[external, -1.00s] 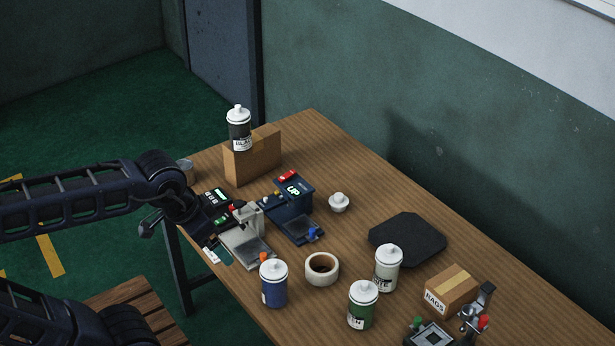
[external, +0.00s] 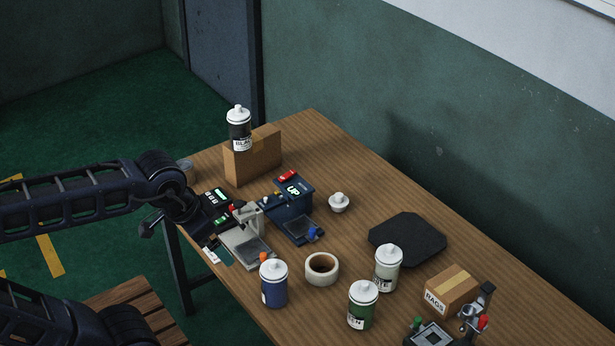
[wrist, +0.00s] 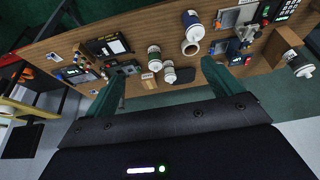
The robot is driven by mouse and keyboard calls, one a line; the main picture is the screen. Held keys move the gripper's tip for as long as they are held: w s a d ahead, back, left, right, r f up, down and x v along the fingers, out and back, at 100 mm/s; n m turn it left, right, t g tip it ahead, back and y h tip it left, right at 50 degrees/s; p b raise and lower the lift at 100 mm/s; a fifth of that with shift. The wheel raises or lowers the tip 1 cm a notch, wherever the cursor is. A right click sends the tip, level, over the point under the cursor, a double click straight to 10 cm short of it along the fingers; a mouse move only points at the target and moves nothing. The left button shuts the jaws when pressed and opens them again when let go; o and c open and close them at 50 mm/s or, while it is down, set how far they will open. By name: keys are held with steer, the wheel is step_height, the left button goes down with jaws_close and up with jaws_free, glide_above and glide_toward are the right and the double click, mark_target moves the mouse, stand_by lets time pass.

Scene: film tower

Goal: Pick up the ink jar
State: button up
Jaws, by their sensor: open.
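Several jars with white lids are in view, and I cannot tell which one the task means. A black-labelled jar (external: 239,130) stands upright on a cardboard box; it also shows in the wrist view (wrist: 299,64). A blue jar (external: 274,286), a green jar (external: 362,307) and a white jar (external: 387,270) stand upright on the table. My gripper (wrist: 163,80) is open in the wrist view, with its two green fingers spread wide and nothing held. The jars appear beyond the fingers, not touching them. In the external view my arm's end is over the table's left edge, fingers unclear.
The back of the table is clear.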

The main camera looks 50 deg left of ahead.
steer(key=w+a+r+g, duration=0.1)
steer(key=w+a+r, duration=0.35)
steer(key=w, duration=0.45)
steer(key=w+a+r, duration=0.4)
steer(key=w+r, duration=0.1)
steer(key=w, duration=0.3)
steer(key=w+a+g, duration=0.1)
steer(key=w+a, duration=1.3)
steer(key=w, duration=0.1)
steer(key=g, duration=0.3)
glide_toward(242, 115)
steer(key=shift+w+a+f, duration=0.25)
steer(key=shift+w+f, duration=0.25)
steer(key=shift+f, duration=0.15)
steer(key=shift+a+f, duration=0.4)
steer(key=shift+f, duration=0.05)
step_height(242, 115, down, 5)
steer(key=shift+s+f, duration=0.1)
steer(key=shift+f, duration=0.15)
steer(key=shift+s+d+f, duration=0.1)
steer(key=shift+s+f, duration=0.05)
steer(key=shift+f, duration=1.1)
steer(key=shift+s+d+f, duration=0.1)
steer(key=shift+f, duration=1.2)
steer(key=c, duration=1.9)
steer(key=shift+r, duration=0.1)
